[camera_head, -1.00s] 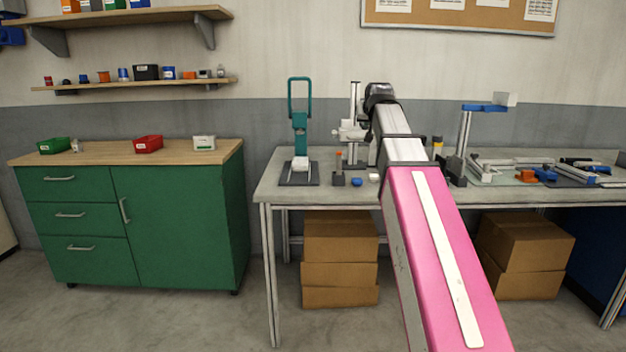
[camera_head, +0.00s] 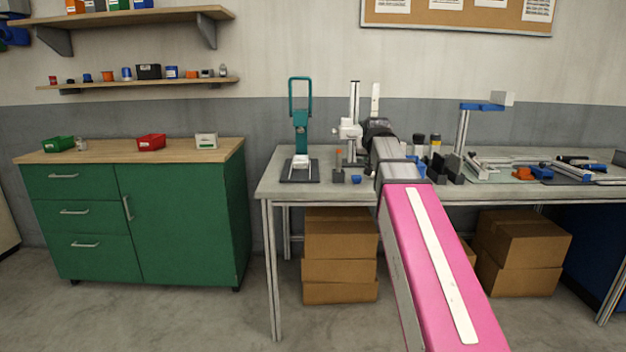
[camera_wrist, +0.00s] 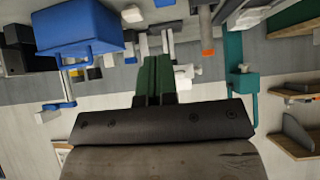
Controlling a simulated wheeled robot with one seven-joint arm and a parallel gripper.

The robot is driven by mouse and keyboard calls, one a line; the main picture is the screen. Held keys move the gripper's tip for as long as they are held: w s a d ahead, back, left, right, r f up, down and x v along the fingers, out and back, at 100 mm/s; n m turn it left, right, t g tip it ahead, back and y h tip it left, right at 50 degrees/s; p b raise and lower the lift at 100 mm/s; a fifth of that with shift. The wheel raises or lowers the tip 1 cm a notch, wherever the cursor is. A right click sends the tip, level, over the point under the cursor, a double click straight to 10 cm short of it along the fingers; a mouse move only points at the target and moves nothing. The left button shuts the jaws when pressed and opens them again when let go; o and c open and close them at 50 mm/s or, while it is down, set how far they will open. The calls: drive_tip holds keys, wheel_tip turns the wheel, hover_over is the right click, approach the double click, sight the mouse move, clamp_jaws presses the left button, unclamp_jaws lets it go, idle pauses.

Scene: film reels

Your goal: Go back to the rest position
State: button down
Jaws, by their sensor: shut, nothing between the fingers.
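My gripper (camera_wrist: 154,78) shows in the wrist view as two dark green fingers side by side, shut with nothing between them. The wrist view is upside down, with the bench gear along its top. In the head view my pink and grey arm reaches over the workbench (camera_head: 330,190), and the fingers cannot be made out behind the wrist. A teal hand press (camera_head: 301,130) stands at the bench's left end, apart from my arm; it also shows at the right of the wrist view (camera_wrist: 234,75).
A white fixture on a post (camera_head: 350,130) stands just left of my wrist. A small blue block (camera_head: 356,180) lies near the front edge. Dark holders (camera_head: 447,168) and a tall stand with a blue arm (camera_head: 482,107) are to the right. A green cabinet (camera_head: 185,225) stands left.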

drive_tip(key=s+f+g, duration=0.3)
drive_tip(key=s+f, duration=0.5)
drive_tip(key=f, duration=0.6)
drive_tip(key=s+f+g, duration=0.3)
drive_tip(key=s+f, duration=0.6)
drive_tip(key=f, duration=0.6)
drive_tip(key=s+f+g, duration=0.3)
drive_tip(key=s+f, duration=0.6)
drive_tip(key=f, duration=0.6)
drive_tip(key=shift+s, duration=0.2)
